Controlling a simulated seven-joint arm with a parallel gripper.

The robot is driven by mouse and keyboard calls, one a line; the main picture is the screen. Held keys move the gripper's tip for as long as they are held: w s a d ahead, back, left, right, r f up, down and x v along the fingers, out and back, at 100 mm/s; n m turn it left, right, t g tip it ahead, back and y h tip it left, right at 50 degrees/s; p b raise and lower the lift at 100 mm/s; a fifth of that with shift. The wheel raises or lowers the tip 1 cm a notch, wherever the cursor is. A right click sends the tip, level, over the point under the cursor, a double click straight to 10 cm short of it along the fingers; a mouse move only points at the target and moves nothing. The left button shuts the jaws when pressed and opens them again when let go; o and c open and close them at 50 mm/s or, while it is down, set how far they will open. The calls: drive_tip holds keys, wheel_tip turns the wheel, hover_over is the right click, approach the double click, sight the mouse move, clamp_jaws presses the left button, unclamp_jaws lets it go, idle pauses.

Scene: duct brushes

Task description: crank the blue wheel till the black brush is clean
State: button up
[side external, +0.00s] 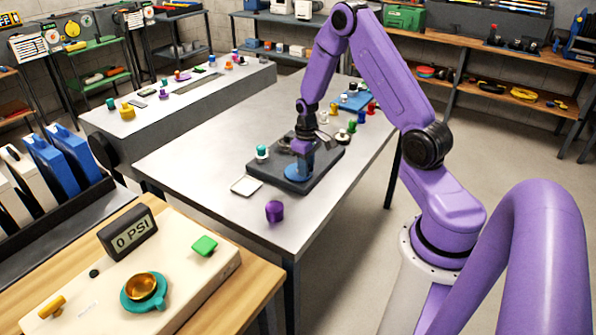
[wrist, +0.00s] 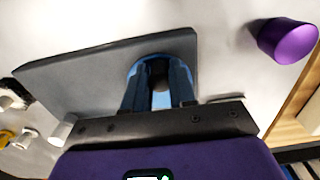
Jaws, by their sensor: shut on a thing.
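The blue wheel (side external: 299,172) sits on a dark grey board (side external: 268,168) on the middle table. My gripper (side external: 301,150) points down over it from above and is shut on it. In the wrist view, blue parts (wrist: 160,85) show at my gripper's jaws (wrist: 160,75), above the grey board (wrist: 80,72); the exact contact is hidden. A black-bristled brush with a white base (wrist: 14,94) shows at the left edge of the wrist view, beyond the board. I cannot tell how clean it is.
A purple cup (side external: 275,211) stands near the table's front edge. Several small coloured pieces and a blue tray (side external: 354,101) fill the table's far end.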

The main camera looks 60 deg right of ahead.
drive_tip(key=shift+d, duration=0.5)
drive_tip(key=shift+w+d, duration=0.1)
drive_tip(key=shift+w+d, duration=0.2)
drive_tip(key=shift+d, duration=0.3)
drive_tip(key=shift+w, duration=0.1)
drive_tip(key=shift+w+d, duration=0.4)
drive_tip(key=shift+d, duration=0.05)
drive_tip(key=shift+w, duration=0.1)
